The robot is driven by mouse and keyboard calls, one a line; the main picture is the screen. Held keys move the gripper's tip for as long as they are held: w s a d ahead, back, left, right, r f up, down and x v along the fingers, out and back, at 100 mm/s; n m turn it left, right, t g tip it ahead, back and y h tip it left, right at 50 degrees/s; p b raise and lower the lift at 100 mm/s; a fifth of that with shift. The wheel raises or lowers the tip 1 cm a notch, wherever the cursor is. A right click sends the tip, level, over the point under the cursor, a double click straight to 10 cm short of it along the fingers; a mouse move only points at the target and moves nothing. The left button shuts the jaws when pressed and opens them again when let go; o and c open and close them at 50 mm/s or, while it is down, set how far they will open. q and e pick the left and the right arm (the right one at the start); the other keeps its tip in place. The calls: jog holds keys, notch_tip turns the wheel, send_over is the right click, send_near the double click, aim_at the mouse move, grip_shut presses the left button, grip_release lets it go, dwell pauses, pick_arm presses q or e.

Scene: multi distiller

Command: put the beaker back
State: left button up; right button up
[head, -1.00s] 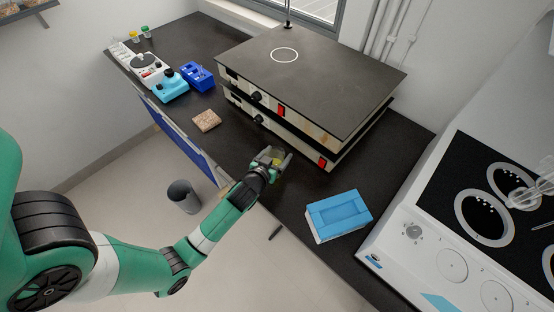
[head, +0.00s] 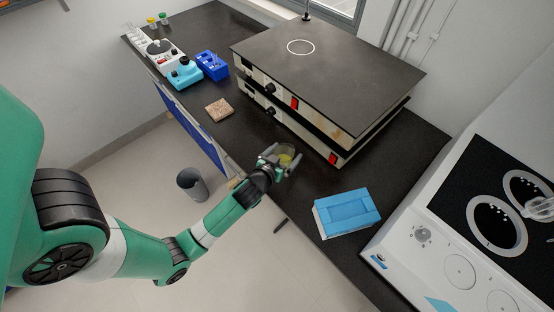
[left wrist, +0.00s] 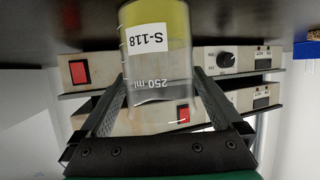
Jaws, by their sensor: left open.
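The beaker (head: 285,158) is clear glass with yellow liquid, on the black bench in front of the stacked grey units. In the left wrist view the beaker (left wrist: 157,40) shows an "S-118" label and a "250 ml" mark. That view is upside down, with the bench along its top. My left gripper (head: 281,161) is at the beaker, its open fingers one on each side of it. Contact between fingers and glass cannot be told. My right gripper is not in view.
The stacked units (head: 325,75), with a white circle on top, stand close behind the beaker. A blue box (head: 346,213) lies to the right, a brown block (head: 219,110) to the left. A white hob-like device (head: 430,245) stands at far right.

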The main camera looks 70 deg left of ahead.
pick_arm(q)
jog(key=p+v, duration=0.1)
jog(key=v, duration=0.9)
jog(key=shift+r, duration=0.2)
